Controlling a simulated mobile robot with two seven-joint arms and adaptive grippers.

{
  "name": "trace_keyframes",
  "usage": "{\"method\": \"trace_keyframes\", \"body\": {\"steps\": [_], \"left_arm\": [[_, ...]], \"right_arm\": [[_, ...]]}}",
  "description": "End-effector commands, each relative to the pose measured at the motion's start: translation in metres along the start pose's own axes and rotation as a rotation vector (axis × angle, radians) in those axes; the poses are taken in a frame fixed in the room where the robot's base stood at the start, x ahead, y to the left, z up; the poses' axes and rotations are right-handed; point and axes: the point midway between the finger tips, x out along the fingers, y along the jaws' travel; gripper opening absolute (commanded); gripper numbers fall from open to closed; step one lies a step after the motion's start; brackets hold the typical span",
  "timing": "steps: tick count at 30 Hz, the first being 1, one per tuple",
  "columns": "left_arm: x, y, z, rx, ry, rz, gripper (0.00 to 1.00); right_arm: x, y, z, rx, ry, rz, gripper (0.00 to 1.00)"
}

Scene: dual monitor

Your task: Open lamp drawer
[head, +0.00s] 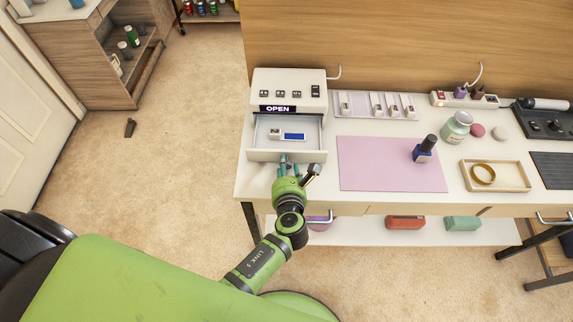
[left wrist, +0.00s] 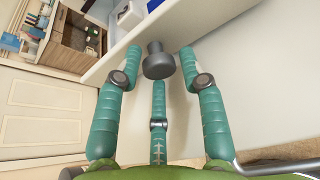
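The white lamp drawer unit (head: 262,89) stands at the back left of the table with an "OPEN" label on its front. Its drawer (head: 265,155) is pulled out, showing a small white item (head: 275,133) and a blue item (head: 294,136) inside. My left gripper (head: 287,164), with teal fingers, is at the drawer's front. In the left wrist view its three fingers are spread around a dark grey knob (left wrist: 158,62) on the white drawer front, with small gaps visible beside the knob. In the head view the gripper hides the knob. My right gripper is in neither view.
A pink mat (head: 380,165) with a dark blue bottle (head: 422,153) lies right of the drawer. Farther right are a tray (head: 515,182) with a ring, a jar (head: 457,127) and a power strip (head: 450,99). The floor left of the table is mostly clear.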

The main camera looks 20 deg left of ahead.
Motion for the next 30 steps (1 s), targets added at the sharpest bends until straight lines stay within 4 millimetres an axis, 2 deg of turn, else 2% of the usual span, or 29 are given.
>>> {"method": "trace_keyframes", "body": {"steps": [8, 14, 24, 30], "left_arm": [[0.0, 0.0, 0.001, 0.0, -0.002, 0.0, 0.54], [-0.01, 0.0, 0.001, 0.001, -0.002, -0.001, 0.54], [-0.079, 0.0, 0.0, 0.0, 0.0, -0.001, 0.54], [-0.11, 0.0, 0.0, 0.001, 0.001, -0.001, 0.54]], "right_arm": [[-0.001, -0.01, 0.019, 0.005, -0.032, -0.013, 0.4], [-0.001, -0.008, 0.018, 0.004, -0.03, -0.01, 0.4], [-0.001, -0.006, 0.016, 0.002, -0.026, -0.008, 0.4], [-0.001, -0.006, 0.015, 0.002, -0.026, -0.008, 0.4]]}}
